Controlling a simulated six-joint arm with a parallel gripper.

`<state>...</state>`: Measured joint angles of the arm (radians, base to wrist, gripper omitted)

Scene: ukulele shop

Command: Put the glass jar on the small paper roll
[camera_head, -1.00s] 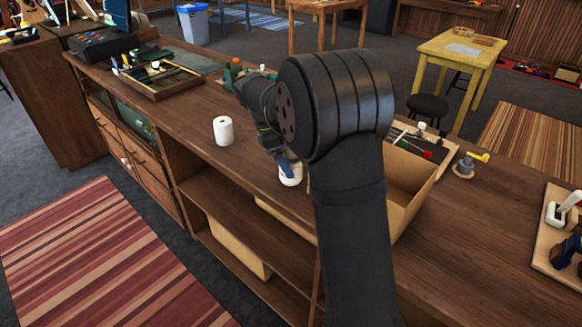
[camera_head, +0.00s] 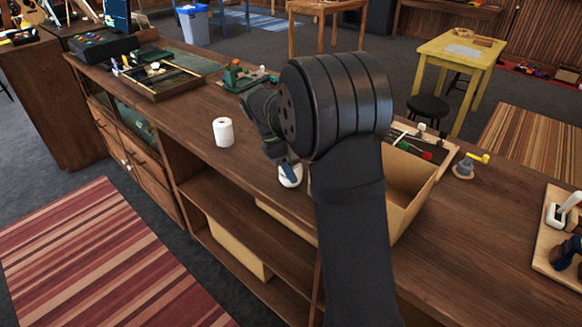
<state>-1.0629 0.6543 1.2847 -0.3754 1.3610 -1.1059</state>
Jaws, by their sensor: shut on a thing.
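The small paper roll (camera_head: 223,132) is white and stands upright on the wooden counter, left of my arm. My gripper (camera_head: 288,168) points down over the counter, to the right of the roll and nearer the front edge. It is shut on a small pale object, which I take to be the glass jar (camera_head: 291,181). The jar is apart from the roll. My wrist and gripper hide the jar's upper part, and I cannot tell whether its base touches the counter.
An open cardboard box (camera_head: 405,185) with tools behind it stands right of my arm. A wooden tray (camera_head: 160,80) and a green tool (camera_head: 236,74) lie farther back. A yellow-topped item (camera_head: 465,166) stands at the right. The counter around the roll is clear.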

